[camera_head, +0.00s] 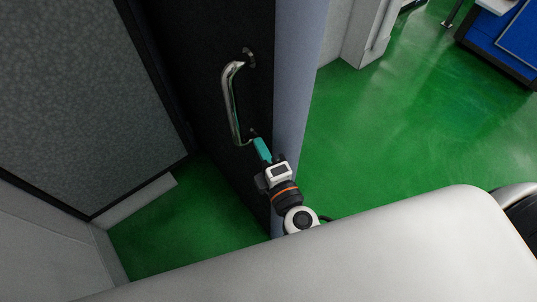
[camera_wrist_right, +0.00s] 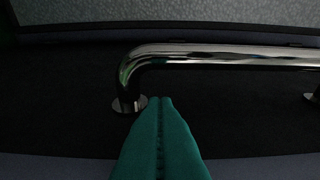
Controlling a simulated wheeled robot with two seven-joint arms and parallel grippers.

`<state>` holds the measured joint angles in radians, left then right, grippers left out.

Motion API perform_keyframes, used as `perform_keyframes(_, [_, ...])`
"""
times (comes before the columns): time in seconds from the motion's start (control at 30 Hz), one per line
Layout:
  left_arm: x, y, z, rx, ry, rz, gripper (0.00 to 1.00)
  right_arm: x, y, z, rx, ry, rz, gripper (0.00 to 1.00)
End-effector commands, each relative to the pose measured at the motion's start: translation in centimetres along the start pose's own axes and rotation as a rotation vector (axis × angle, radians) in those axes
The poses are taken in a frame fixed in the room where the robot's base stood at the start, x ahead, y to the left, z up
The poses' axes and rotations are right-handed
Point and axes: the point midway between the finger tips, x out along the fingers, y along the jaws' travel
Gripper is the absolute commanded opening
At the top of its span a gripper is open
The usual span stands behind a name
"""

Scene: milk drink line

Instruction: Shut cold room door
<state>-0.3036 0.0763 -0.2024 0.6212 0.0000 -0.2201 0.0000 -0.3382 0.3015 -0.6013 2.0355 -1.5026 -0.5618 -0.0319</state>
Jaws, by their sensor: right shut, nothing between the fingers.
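The cold room door (camera_head: 200,45) is a dark panel with a pale blue-grey edge, standing open at an angle. A shiny metal bar handle (camera_head: 232,100) is fixed upright on its dark face. My right gripper (camera_head: 258,141) has teal fingers, shut and empty, at the lower end of the handle. In the right wrist view the handle (camera_wrist_right: 220,55) runs across the top, and the shut fingertips (camera_wrist_right: 160,100) are beside its mount. Whether they touch the handle or door I cannot tell. My left gripper is not in view.
A grey speckled wall panel (camera_head: 90,90) stands left of the door, with a pale low wall (camera_head: 50,240) at lower left. Green floor (camera_head: 400,130) is clear to the right. A blue unit (camera_head: 505,40) stands at the far upper right.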

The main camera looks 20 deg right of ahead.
Motion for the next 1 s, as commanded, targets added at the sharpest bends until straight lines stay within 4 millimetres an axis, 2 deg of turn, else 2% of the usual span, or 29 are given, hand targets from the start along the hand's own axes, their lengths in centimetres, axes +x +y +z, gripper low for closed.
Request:
perform_keyframes(0.03, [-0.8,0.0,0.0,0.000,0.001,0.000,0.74,0.9,-0.4,0.0,0.001,0.000,-0.001,0.00])
perform_keyframes(0.1, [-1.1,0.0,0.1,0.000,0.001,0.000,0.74,1.9,-0.3,0.0,0.001,0.000,0.000,0.00])
perform_keyframes(0.27, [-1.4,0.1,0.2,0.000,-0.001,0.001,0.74,3.2,-0.1,0.0,0.001,0.000,0.000,0.00])
perform_keyframes(0.73, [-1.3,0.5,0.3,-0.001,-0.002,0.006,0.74,3.4,0.1,-0.2,0.001,-0.002,0.001,0.00])
perform_keyframes(0.87, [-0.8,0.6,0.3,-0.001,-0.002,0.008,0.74,3.6,0.2,-1.1,0.000,-0.012,0.000,0.00])
perform_keyframes(1.0, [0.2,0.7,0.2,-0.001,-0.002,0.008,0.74,4.0,0.4,-3.4,-0.005,-0.031,-0.002,0.00])
